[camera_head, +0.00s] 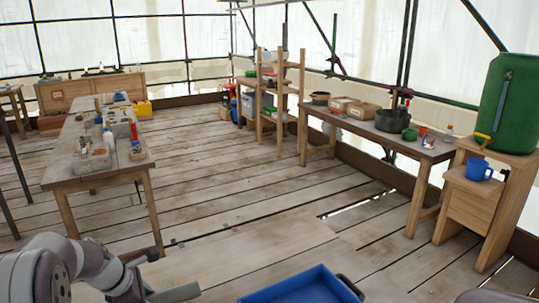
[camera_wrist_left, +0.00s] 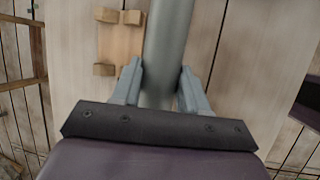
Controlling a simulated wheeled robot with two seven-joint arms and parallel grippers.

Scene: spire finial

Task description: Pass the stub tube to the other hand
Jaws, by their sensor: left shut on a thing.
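The stub tube (camera_wrist_left: 168,35) is a smooth grey cylinder in the left wrist view. It runs from the top edge down between the two fingers of my left gripper (camera_wrist_left: 160,74), which is shut on it. Its far end is cut off by the frame, and its near end is hidden at the gripper. In the head view my left arm comes in at the lower left, and a grey piece that looks like the tube (camera_head: 176,293) shows at the bottom edge. My right gripper is not in view.
A blue tray (camera_head: 302,287) is at the bottom centre. A cluttered wooden table (camera_head: 95,178) stands at left, a long bench (camera_head: 385,136) at right. The plank floor between is mostly clear. A small wooden piece (camera_wrist_left: 121,42) lies beyond the left gripper, beside the tube.

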